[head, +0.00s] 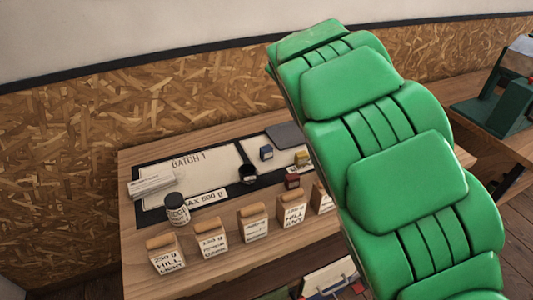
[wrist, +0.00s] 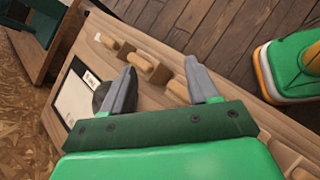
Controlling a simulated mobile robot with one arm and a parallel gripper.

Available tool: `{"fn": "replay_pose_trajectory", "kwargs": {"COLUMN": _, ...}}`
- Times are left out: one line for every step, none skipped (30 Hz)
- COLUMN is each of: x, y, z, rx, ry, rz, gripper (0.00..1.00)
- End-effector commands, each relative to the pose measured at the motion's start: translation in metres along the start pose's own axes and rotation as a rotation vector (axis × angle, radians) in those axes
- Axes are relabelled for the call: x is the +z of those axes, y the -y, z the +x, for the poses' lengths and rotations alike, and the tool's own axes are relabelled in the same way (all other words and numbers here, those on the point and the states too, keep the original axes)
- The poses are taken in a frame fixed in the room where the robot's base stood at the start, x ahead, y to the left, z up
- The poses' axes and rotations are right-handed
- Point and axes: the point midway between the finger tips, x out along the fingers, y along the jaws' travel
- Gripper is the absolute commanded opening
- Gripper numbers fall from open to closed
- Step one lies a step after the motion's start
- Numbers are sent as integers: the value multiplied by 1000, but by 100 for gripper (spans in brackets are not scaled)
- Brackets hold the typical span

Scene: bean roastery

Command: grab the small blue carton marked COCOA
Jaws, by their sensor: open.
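A small blue carton (head: 266,152) stands on the dark-bordered mat on the table, near its back, just left of my green arm in the head view. Its lettering is too small to read. I cannot make out the blue carton in the wrist view. My gripper (wrist: 160,66) shows in the wrist view with its two grey fingers wide apart and nothing between them. It is over the table, with wooden-topped bags beyond the fingertips. In the head view my arm hides the gripper and the right part of the table.
A yellow carton (head: 301,157), red carton (head: 292,181) and dark cup (head: 247,174) stand near the blue one. A black jar (head: 177,208) and paper stack (head: 152,185) are at left. Several bags (head: 253,223) line the front. The mat (head: 205,165) has bare room.

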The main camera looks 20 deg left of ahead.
Motion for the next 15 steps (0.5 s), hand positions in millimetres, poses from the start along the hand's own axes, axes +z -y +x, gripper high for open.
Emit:
{"fn": "replay_pose_trajectory", "kwargs": {"x": -16, "y": -6, "z": -5, "rx": 28, "ry": 13, "rz": -35, "gripper": 60}}
{"fn": "replay_pose_trajectory", "kwargs": {"x": -25, "y": -10, "z": -9, "rx": 45, "ry": 20, "rz": -55, "gripper": 60}}
{"fn": "replay_pose_trajectory", "kwargs": {"x": -35, "y": -15, "z": -14, "rx": 68, "ry": 30, "rz": -80, "gripper": 60}}
{"fn": "replay_pose_trajectory", "kwargs": {"x": -43, "y": -18, "z": -17, "rx": 86, "ry": 38, "rz": -99, "gripper": 60}}
{"fn": "replay_pose_trajectory", "kwargs": {"x": -52, "y": -20, "z": -21, "rx": 103, "ry": 46, "rz": -118, "gripper": 60}}
{"fn": "replay_pose_trajectory", "kwargs": {"x": -64, "y": -23, "z": -25, "rx": 125, "ry": 57, "rz": -147, "gripper": 60}}
{"fn": "replay_pose_trajectory", "kwargs": {"x": -73, "y": -26, "z": -29, "rx": 143, "ry": 64, "rz": -167, "gripper": 60}}
{"fn": "replay_pose_trajectory", "kwargs": {"x": -82, "y": -28, "z": -33, "rx": 160, "ry": 70, "rz": -184, "gripper": 60}}
{"fn": "replay_pose_trajectory", "kwargs": {"x": -94, "y": -31, "z": -39, "rx": 184, "ry": 77, "rz": -209, "gripper": 60}}
{"fn": "replay_pose_trajectory", "kwargs": {"x": -103, "y": -33, "z": -44, "rx": 203, "ry": 84, "rz": -229, "gripper": 60}}
{"fn": "replay_pose_trajectory", "kwargs": {"x": -114, "y": -34, "z": -48, "rx": 219, "ry": 91, "rz": -250, "gripper": 60}}
{"fn": "replay_pose_trajectory", "kwargs": {"x": -127, "y": -35, "z": -53, "rx": 242, "ry": 101, "rz": -277, "gripper": 60}}
{"fn": "replay_pose_trajectory", "kwargs": {"x": -136, "y": -36, "z": -57, "rx": 259, "ry": 107, "rz": -296, "gripper": 60}}
{"fn": "replay_pose_trajectory", "kwargs": {"x": -146, "y": -36, "z": -62, "rx": 277, "ry": 112, "rz": -314, "gripper": 60}}
{"fn": "replay_pose_trajectory", "kwargs": {"x": -159, "y": -36, "z": -68, "rx": 301, "ry": 118, "rz": -339, "gripper": 60}}
